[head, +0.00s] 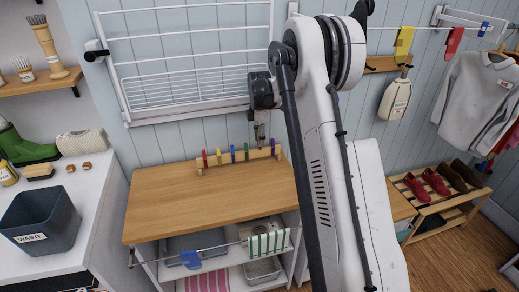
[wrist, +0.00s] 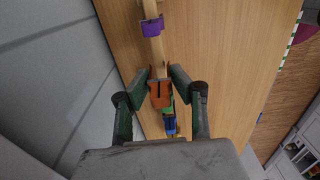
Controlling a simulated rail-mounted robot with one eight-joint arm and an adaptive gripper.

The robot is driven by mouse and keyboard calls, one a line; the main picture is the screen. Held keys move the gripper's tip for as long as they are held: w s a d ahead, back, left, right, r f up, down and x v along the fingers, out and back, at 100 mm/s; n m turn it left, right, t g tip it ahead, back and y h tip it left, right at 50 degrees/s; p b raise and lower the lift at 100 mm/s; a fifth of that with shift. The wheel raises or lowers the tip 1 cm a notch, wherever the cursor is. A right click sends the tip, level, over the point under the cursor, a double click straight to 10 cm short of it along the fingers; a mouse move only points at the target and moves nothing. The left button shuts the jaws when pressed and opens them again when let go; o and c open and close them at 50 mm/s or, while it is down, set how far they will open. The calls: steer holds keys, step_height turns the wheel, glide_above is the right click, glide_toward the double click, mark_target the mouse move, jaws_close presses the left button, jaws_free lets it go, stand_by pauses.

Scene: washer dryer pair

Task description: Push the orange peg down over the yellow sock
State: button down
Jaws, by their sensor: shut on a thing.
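My gripper (wrist: 161,86) is shut on the orange peg (wrist: 159,98), with one fingertip on each side of it. The peg is at a pale wooden bar (wrist: 154,52); I cannot tell whether it still touches the bar. In the head view my gripper (head: 260,140) is over the right part of this peg rack (head: 238,162), and the orange peg is hidden there. The yellow sock (head: 404,44) hangs from the line at the upper right, far from my gripper.
A purple peg (wrist: 152,27) and a blue peg (wrist: 170,126) sit close by on the bar. The rack stands on a wooden worktop (head: 190,205) by the wall. A red sock (head: 453,42) hangs right of the yellow one. A white drying frame (head: 185,60) is on the wall.

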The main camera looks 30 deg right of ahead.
steer(key=shift+r+p, duration=0.35)
steer(key=shift+r, duration=0.75)
